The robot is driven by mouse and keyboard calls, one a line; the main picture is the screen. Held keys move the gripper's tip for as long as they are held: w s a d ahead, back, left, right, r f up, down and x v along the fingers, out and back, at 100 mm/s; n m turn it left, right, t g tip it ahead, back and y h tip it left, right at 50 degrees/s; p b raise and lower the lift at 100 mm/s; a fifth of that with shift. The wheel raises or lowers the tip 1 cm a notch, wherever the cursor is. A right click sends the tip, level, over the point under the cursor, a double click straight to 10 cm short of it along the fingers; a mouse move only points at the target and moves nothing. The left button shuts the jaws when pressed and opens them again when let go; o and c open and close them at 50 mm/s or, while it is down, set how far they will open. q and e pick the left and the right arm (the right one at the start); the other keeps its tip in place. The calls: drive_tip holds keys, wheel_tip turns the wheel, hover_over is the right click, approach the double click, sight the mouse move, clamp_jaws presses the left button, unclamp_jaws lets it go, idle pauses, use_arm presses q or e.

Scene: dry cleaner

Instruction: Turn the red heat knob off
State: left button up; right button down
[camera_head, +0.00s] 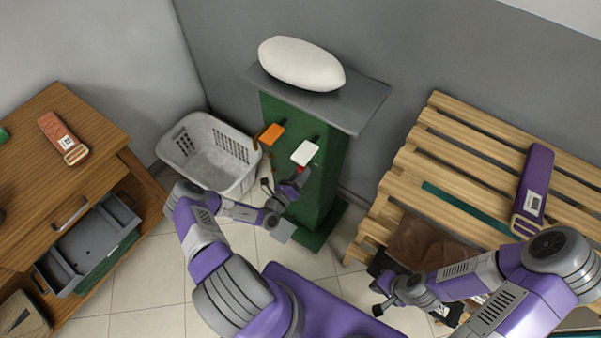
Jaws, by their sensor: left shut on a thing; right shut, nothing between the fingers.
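The green cabinet (325,205) with a grey top stands in the middle. A small bit of the red heat knob (302,169) shows on its front, below a white tag or lever (305,153). My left gripper (288,184) is at the front of the cabinet, shut on the red knob, and its fingers hide most of it. The knob's setting cannot be read. My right gripper (379,298) is shut and empty, low at the right, by the slatted bench.
An orange tag or lever (270,134) is left of the white one. A white pillow-like form (302,64) lies on the cabinet top. A grey basket (208,150) stands close at left. A wooden desk (95,115) with an open drawer and a pallet bench (470,150) flank the cabinet.

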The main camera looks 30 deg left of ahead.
use_arm(q)
drive_tip(key=shift+d+f+n, duration=0.1)
drive_tip(key=shift+d+n, duration=0.05)
drive_tip(key=shift+n, duration=0.35)
drive_tip(key=o, duration=1)
drive_tip(key=shift+o, duration=0.2)
drive_tip(key=s+p, duration=0.1)
drive_tip(key=s, duration=0.6)
drive_tip(key=shift+s+a+f, duration=0.2)
drive_tip(key=shift+s+a, duration=0.1)
drive_tip(key=shift+a, duration=0.05)
